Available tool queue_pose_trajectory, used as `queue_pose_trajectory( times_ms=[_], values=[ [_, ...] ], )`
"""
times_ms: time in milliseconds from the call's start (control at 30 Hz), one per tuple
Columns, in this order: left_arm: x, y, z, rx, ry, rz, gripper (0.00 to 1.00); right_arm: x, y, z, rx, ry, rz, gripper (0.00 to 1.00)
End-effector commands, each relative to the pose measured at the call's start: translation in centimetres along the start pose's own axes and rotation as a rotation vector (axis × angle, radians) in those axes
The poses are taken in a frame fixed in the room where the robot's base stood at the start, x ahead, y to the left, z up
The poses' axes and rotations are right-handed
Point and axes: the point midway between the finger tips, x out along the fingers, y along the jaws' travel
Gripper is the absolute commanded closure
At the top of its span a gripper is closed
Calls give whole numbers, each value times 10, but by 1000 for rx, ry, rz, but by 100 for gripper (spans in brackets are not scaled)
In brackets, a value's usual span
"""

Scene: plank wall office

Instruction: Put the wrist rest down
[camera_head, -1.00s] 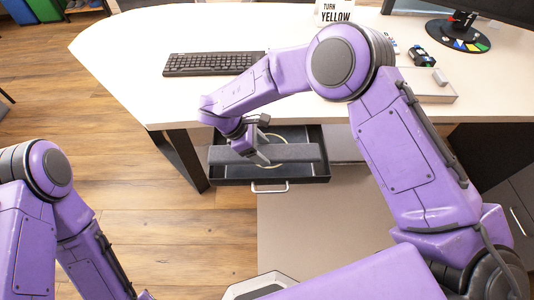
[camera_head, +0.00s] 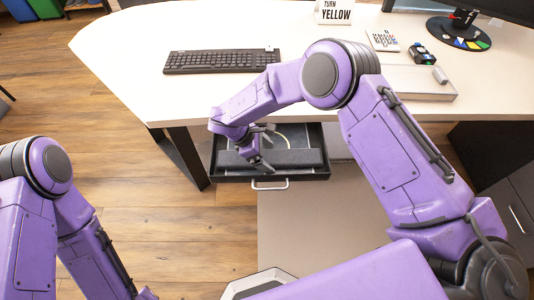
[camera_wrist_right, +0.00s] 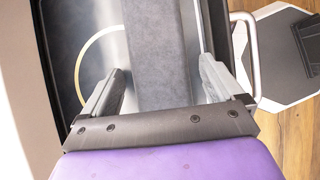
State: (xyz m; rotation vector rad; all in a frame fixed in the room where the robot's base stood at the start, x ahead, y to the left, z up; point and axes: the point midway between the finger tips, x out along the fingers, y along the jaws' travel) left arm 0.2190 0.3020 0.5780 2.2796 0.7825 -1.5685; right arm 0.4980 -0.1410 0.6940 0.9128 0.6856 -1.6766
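The wrist rest (camera_head: 295,158) is a long dark grey padded bar. It lies lengthwise in the open black drawer (camera_head: 310,175) under the desk, near the drawer's front. In the right wrist view the wrist rest (camera_wrist_right: 155,40) runs between the fingers of my right gripper (camera_wrist_right: 163,65), with a visible gap on at least the right side. My right gripper (camera_head: 265,155) is open, low over the drawer and around the bar's left part. My left arm is at the lower left; its gripper is out of the picture.
The white desk (camera_head: 130,60) carries a black keyboard (camera_head: 220,60), a calculator (camera_head: 383,40), a grey flat box (camera_head: 415,85) and a sign (camera_head: 335,12). A pale curved ring (camera_wrist_right: 85,65) shows on the drawer floor. The drawer handle (camera_head: 270,186) projects at the front.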

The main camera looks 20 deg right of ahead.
Motion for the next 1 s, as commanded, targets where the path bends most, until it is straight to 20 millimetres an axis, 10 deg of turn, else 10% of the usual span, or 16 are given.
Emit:
queue_pose_trajectory(
  times_ms=[600, 1000],
  values=[
    [12, 1, 5, 0, 0, 0, 64, -114, 0, 0, 0, 0, 2, 6],
    [12, 1, 5, 0, 0, 0, 64, -120, 0, 0, 0, 0, 0, 6]
  ],
)
